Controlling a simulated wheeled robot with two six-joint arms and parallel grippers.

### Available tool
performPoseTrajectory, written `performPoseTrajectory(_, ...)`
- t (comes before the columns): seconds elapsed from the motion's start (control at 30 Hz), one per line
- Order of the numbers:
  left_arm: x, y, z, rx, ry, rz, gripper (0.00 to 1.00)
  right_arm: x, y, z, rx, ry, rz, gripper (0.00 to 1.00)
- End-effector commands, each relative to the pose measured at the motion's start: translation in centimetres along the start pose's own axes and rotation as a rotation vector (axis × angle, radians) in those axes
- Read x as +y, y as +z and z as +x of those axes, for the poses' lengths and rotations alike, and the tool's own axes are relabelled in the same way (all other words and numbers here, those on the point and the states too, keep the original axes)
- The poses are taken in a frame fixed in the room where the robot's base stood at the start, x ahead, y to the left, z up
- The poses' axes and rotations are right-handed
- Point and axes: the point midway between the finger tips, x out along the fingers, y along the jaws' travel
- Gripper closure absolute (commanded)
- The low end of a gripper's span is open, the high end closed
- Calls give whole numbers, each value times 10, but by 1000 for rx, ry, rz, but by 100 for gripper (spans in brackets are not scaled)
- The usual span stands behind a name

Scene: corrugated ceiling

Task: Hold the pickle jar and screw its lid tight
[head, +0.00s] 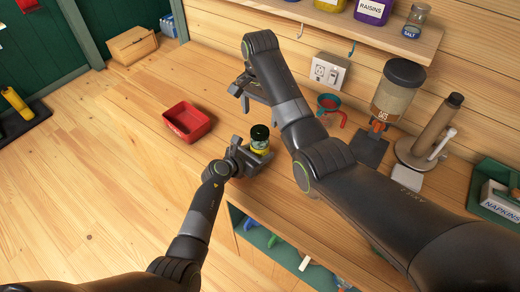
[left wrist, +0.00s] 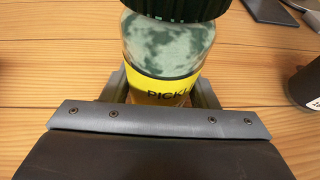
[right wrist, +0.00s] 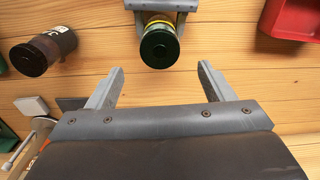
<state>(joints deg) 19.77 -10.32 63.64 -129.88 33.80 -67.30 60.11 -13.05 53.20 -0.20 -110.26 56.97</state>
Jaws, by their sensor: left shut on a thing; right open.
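The pickle jar (head: 260,142) stands upright on the wooden counter, with a yellow label and a dark green lid (head: 260,132) on top. My left gripper (head: 252,153) is shut on the jar's body; the left wrist view shows the jar (left wrist: 165,60) between its fingers, the lid at the top edge. My right gripper (head: 242,98) is open and empty, raised behind the jar. In the right wrist view the lid (right wrist: 159,48) is seen from above, ahead of the open fingers (right wrist: 159,85) and apart from them. How tightly the lid sits cannot be told.
A red tray (head: 187,122) stands left of the jar. A shelf (head: 340,28) hangs above. The counter left of the tray is clear.

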Motion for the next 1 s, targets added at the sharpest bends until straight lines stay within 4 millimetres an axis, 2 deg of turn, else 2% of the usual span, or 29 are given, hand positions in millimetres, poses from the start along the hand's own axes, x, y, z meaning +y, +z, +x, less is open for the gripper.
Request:
performPoseTrajectory(0.13,0,0,0,0,0,0,100,0,0,-12,0,0,1,25)
performPoseTrajectory(0.43,0,0,0,0,0,0,100,0,0,-14,-1,0,1,25)
performPoseTrajectory(0.47,0,0,0,0,0,0,43,0,0,-14,-1,0,1,25)
performPoseTrajectory(0.5,0,0,0,0,0,0,37,0,0,-14,-1,1,1,25)
performPoseTrajectory(0.63,0,0,0,0,0,0,21,0,0,-14,-1,1,1,25)
performPoseTrajectory(1.0,0,0,-4,-1,1,0,21,0,0,-15,-1,0,1,25)
